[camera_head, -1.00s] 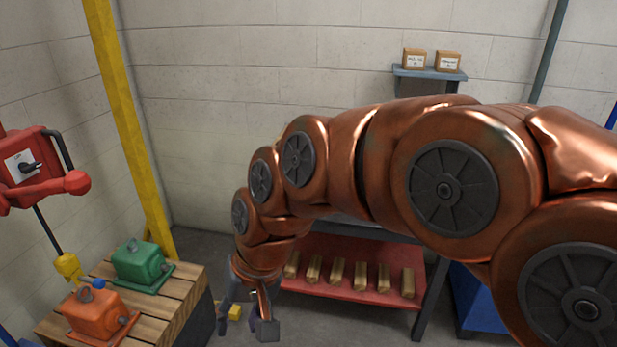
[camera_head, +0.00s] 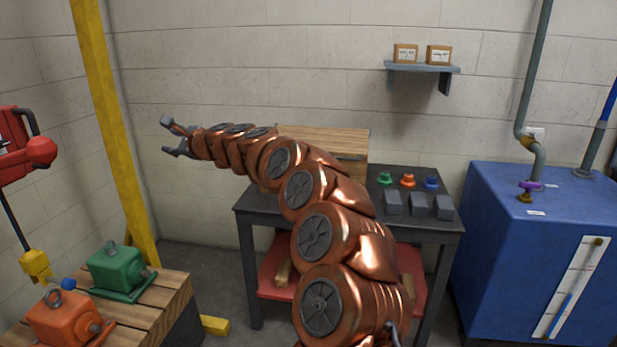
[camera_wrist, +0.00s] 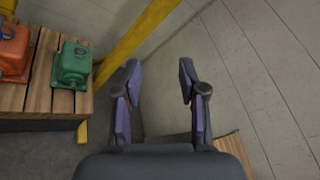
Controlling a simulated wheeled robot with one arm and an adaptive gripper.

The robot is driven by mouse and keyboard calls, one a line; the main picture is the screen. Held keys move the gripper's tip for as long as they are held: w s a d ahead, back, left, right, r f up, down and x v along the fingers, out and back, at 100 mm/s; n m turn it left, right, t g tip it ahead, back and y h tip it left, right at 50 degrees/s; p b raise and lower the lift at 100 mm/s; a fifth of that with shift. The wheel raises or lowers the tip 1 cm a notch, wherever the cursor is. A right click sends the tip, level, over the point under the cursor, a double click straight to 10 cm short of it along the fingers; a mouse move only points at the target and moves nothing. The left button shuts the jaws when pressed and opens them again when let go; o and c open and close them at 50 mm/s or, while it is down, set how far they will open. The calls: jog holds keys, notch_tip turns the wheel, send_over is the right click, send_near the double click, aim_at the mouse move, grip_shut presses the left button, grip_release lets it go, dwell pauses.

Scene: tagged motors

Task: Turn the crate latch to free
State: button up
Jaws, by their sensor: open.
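A wooden crate (camera_head: 345,142) stands at the back of the dark workbench, partly hidden behind my arm. A dark strip shows on its front near the right, but I cannot make out the latch or how it is turned. My gripper (camera_head: 170,137) is up in the air left of the crate, near the wall, with its fingers spread. In the wrist view my gripper (camera_wrist: 160,82) is open with nothing between the fingers. A wooden edge (camera_wrist: 231,148) shows at lower right there, perhaps the crate.
The workbench (camera_head: 440,195) carries green, orange and blue knobs and several grey blocks at its right. A green motor (camera_head: 117,268) and an orange motor (camera_head: 65,320) sit on a pallet (camera_head: 160,293). A yellow post (camera_head: 115,125) rises behind. A blue cabinet (camera_head: 510,260) stands right.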

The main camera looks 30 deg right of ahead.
jog(key=w+d+f+m+t+h+b, duration=0.1)
jog(key=w+d+f+m+h+b, duration=0.15)
jog(key=d+f+m, duration=0.4)
jog(key=w+d+f+m+h+b, duration=0.1)
jog(key=w+d+f+m+h, duration=0.2)
jog(key=d, duration=0.6)
jog(key=w+d+f+m+t+h+b, duration=0.1)
jog(key=w+d+f+m+h+b, duration=0.15)
jog(key=d+f+h, duration=0.35)
jog(key=s+d+f+m+g+h+b, duration=0.25)
jog(key=d+m, duration=0.25)
jog(key=d, duration=0.4)
jog(key=s+d+f+m+g+h+b, duration=0.15)
jog(key=s+d+m+h, duration=0.3)
jog(key=d, duration=0.45)
jog(key=p+x, duration=0.3)
jog(key=x, duration=0.5)
jog(key=shift+w+t, duration=0.3)
jog(key=shift+t, duration=0.1)
jog(key=shift+w+m, duration=0.1)
jog(key=shift+m, duration=0.15)
